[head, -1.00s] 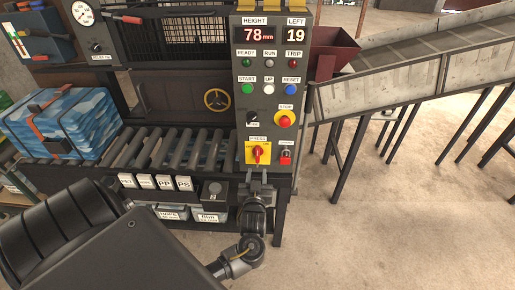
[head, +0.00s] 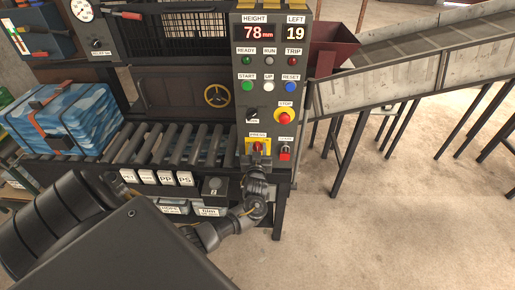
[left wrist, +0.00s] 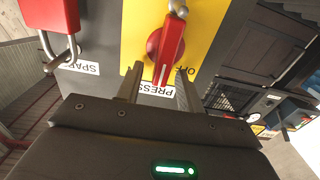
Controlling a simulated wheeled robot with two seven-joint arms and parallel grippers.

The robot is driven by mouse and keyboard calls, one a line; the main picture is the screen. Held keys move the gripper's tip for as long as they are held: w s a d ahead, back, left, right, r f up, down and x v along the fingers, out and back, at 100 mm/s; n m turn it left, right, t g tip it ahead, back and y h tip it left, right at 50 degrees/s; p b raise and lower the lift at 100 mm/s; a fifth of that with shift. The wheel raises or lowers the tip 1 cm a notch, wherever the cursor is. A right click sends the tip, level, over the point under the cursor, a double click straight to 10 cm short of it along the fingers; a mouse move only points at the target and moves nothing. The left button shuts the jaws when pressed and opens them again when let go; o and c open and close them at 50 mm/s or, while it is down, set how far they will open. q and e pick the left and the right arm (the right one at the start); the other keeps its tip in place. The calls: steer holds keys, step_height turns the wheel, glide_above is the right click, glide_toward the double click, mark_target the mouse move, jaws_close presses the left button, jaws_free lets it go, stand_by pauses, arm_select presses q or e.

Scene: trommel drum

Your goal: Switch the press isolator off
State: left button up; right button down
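The press isolator is a yellow plate (head: 249,142) with a red rotary handle (head: 258,147), low on the grey control panel. In the left wrist view the red handle (left wrist: 166,48) stands upright in line with the panel, its tip towards the PRESS label; an OFF marking shows upside down beside it. My left gripper (left wrist: 158,80) is in front of the isolator, its two fingers apart on either side of the handle's tip. Whether they touch it cannot be told. In the head view the gripper (head: 257,163) covers the plate's lower part. My right gripper is not in view.
Beside the isolator is a red padlocked spare switch (head: 285,153), its padlock (left wrist: 60,50) close in the wrist view. Above are the red stop button (head: 284,116) and a black knob (head: 252,115). Roller conveyor (head: 165,143) and a blue bale (head: 65,115) lie left.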

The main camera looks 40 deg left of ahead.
arm_select(q)
steer(key=shift+a, duration=0.1)
jaws_close()
stand_by(0.4)
steer(key=n, duration=0.1)
steer(key=n+b, duration=0.2)
steer(key=shift+s+a+f+n, duration=0.2)
steer(key=shift+s+a+n, duration=0.05)
steer(key=shift+a+n, duration=0.15)
steer(key=n+b, duration=0.2)
steer(key=n, duration=0.2)
steer(key=a+f+n+b, duration=0.1)
steer(key=n+b, duration=0.2)
steer(key=n, duration=0.2)
steer(key=s+f+n+b, duration=0.1)
steer(key=n+b, duration=0.2)
steer(key=n, duration=0.2)
steer(key=shift+a+f, duration=0.15)
